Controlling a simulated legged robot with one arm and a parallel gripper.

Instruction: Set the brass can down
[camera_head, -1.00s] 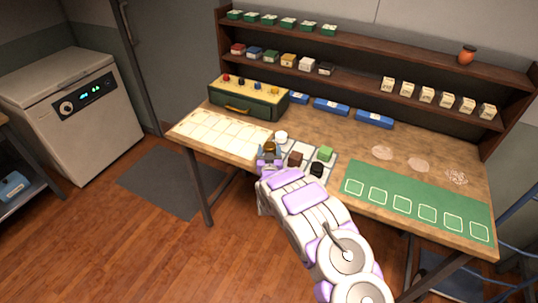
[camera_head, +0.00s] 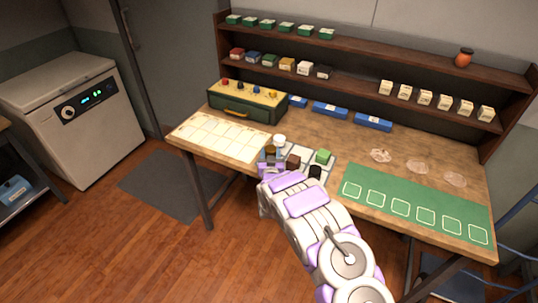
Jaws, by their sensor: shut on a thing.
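The brass can (camera_head: 270,149) is a small brownish-gold piece at the left part of a pale mat with squares (camera_head: 303,150). My gripper (camera_head: 271,156) is shut on it, reaching in from the front edge of the table. The fingers and my wrist hide the can's lower part, so I cannot tell whether it touches the mat. A white can (camera_head: 279,139) stands just behind it. A dark brown can (camera_head: 293,162), a green can (camera_head: 323,156) and a black can (camera_head: 315,172) stand to the right.
A cream grid sheet (camera_head: 218,138) lies left and a green mat with outlined squares (camera_head: 415,205) lies right. A green box with knobs (camera_head: 247,102) and blue boxes (camera_head: 330,108) stand behind. Pale round discs (camera_head: 417,166) lie on the right. Shelves (camera_head: 350,72) rise at the back.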

